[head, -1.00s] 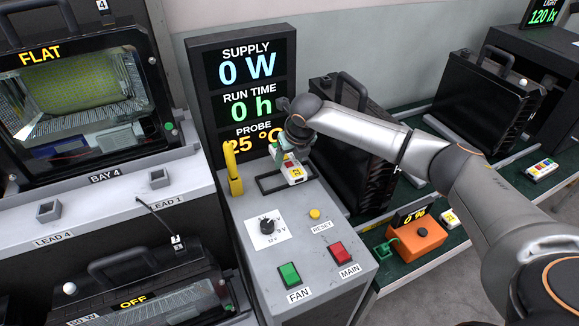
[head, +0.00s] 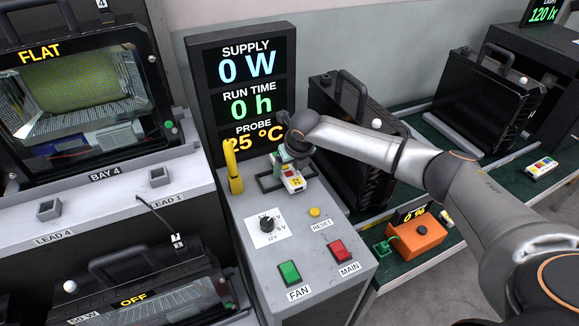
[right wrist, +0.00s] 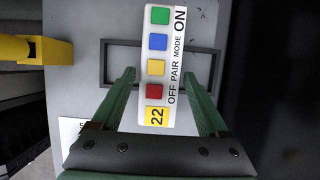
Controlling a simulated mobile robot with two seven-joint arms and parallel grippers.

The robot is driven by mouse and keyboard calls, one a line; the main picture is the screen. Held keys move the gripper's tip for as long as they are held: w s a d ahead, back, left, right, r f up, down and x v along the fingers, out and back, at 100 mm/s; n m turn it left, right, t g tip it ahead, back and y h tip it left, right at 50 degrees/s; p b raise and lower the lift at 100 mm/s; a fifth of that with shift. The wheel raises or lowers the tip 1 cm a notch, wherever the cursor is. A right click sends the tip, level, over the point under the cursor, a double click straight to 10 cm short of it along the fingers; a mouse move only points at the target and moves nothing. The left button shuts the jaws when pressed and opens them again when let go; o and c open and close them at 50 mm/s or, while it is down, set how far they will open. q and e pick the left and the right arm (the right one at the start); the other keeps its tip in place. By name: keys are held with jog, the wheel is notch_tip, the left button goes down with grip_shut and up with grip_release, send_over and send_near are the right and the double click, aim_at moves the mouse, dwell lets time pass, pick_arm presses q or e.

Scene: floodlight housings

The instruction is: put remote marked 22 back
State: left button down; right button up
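The remote marked 22 (head: 292,180) is white with green, blue, yellow and red buttons and a yellow number label. I cannot tell whether the remote touches the console. My left gripper is out of view.
A yellow post (head: 233,170) stands left of the outline. The console carries a dial (head: 267,224), a reset button (head: 314,212), and green (head: 289,273) and red (head: 340,251) switches. A black housing (head: 350,150) stands close right. Another remote (head: 541,168) lies on the green bench.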

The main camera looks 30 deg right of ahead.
jog(key=shift+o, duration=0.9)
jog(key=shift+r, duration=0.2)
jog(key=v, duration=1.2)
jog(key=shift+r, duration=0.45)
